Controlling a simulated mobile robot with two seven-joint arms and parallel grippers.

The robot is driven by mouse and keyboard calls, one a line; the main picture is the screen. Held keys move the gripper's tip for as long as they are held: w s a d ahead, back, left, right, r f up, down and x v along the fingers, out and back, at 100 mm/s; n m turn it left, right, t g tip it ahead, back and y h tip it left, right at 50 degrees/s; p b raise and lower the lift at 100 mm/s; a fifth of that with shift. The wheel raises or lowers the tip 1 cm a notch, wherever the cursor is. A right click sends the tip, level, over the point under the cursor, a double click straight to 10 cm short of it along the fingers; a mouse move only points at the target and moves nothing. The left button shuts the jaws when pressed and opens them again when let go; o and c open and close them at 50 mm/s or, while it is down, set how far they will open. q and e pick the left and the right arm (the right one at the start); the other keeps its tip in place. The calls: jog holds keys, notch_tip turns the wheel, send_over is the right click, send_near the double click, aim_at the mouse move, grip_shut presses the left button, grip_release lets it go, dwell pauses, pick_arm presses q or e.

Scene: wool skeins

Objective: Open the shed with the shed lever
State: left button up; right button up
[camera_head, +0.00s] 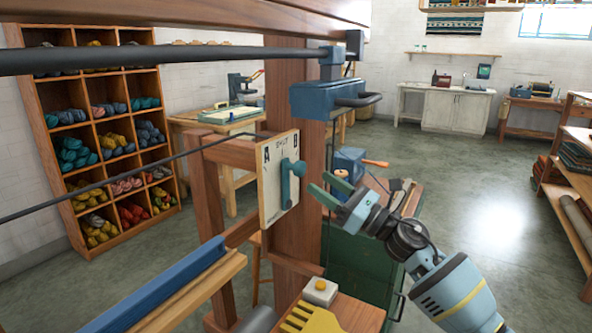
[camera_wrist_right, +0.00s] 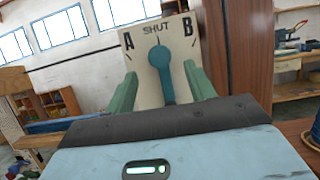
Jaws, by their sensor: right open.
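The shed lever (camera_head: 287,183) is a teal lever on a cream plate (camera_head: 269,198) fixed to the wooden loom post (camera_head: 291,235). The plate reads A on the left, SHUT at the top middle and B on the right. In the right wrist view the lever (camera_wrist_right: 164,72) points up at SHUT, and the plate (camera_wrist_right: 142,50) stands upright. My right gripper (camera_head: 320,191) is open, a little to the right of the lever in the head view. In the wrist view its two fingers (camera_wrist_right: 162,95) stand either side of the lever, apart from it. My left gripper is not in view.
A blue box with a dark handle (camera_head: 334,98) hangs above the lever. A green cabinet (camera_head: 362,262) stands behind my right gripper.

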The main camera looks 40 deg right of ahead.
aim_at(303, 172)
jog(key=shift+p+x, duration=0.8)
jog(key=shift+x, duration=2.8)
jog(key=shift+f, duration=0.1)
jog(key=shift+c, duration=0.4)
grip_shut()
